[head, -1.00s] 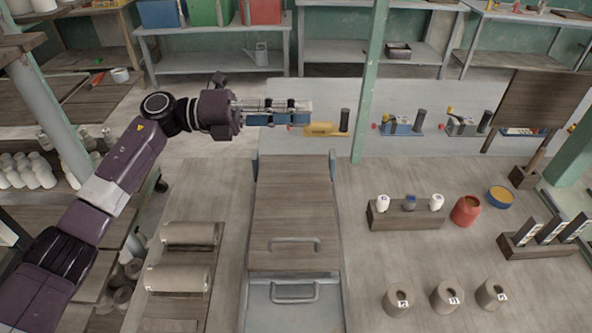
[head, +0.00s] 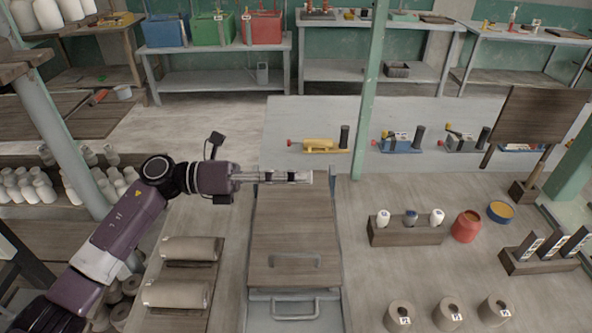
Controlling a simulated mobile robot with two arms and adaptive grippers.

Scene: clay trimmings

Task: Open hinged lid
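The hinged lid (head: 293,222) is a brown wooden panel lying flat and closed on a grey box in the middle of the bench. A metal handle (head: 282,260) is on the lid near its front edge. A second handle (head: 294,310) is on the grey front below it. My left gripper (head: 306,177) is over the far edge of the lid, pointing right, well away from the handle. Its fingers look close together, but the gap between them cannot be made out. The inside of the box is hidden. My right gripper is not in view.
Clay rolls (head: 177,294) lie on boards left of the lid. To the right are a rack of small jars (head: 408,232), a red pot (head: 466,227) and several clay cylinders (head: 447,313). A green post (head: 369,90) stands behind the bench.

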